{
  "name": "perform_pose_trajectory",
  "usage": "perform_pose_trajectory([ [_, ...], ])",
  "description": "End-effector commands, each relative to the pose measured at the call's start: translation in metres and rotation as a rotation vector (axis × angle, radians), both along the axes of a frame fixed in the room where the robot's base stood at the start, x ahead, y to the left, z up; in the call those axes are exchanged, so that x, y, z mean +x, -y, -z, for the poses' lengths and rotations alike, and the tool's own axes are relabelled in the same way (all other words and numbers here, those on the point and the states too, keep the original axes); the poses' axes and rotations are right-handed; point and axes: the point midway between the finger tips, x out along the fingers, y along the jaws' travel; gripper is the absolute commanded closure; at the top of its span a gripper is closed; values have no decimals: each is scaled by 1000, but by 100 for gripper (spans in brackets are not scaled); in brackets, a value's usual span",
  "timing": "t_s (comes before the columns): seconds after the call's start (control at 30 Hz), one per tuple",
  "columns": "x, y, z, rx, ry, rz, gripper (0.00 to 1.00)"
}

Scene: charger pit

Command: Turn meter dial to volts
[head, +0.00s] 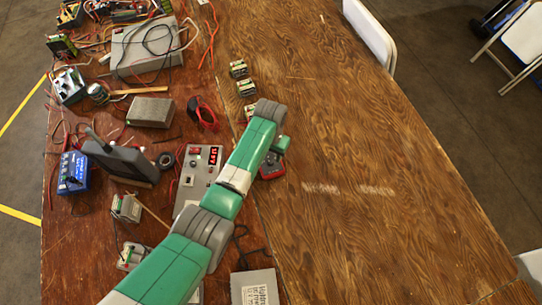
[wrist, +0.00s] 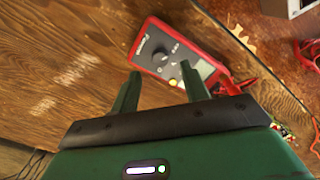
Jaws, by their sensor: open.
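The meter (wrist: 185,50) is a red-cased multimeter with a grey face, lying on the wooden table. Its dark round dial (wrist: 160,58) shows in the wrist view between and beyond my fingertips; the dial's setting is too small to read. In the head view the meter (head: 271,168) is partly hidden under my arm. My gripper (wrist: 161,68) is open and empty, its two green fingers apart and pointing toward the meter. In the head view my gripper (head: 280,145) is over the meter and mostly hidden by my wrist. I cannot tell whether the fingers touch the meter.
Red leads (wrist: 238,86) run from the meter's end. A grey box with a red display (head: 200,168) stands left of my arm. Small green-and-black blocks (head: 246,88) lie beyond it. Tools and wires crowd the table's left side; the right side (head: 370,190) is bare.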

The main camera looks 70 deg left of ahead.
Motion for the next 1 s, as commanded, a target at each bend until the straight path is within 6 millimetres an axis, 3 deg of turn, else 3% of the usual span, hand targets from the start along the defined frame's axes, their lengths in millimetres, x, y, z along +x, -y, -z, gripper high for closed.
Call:
perform_pose_trajectory([
  [0.03, 0, 0, 14, -1, -1, 0, 54],
  [0.2, 0, 0, 40, 0, 0, 0, 54],
  [0.57, 1, 0, 47, 2, 2, 0, 54],
  [0.8, 1, 0, 47, 2, 2, 0, 98],
  [1.0, 1, 0, 47, 2, 2, 10, 100],
])
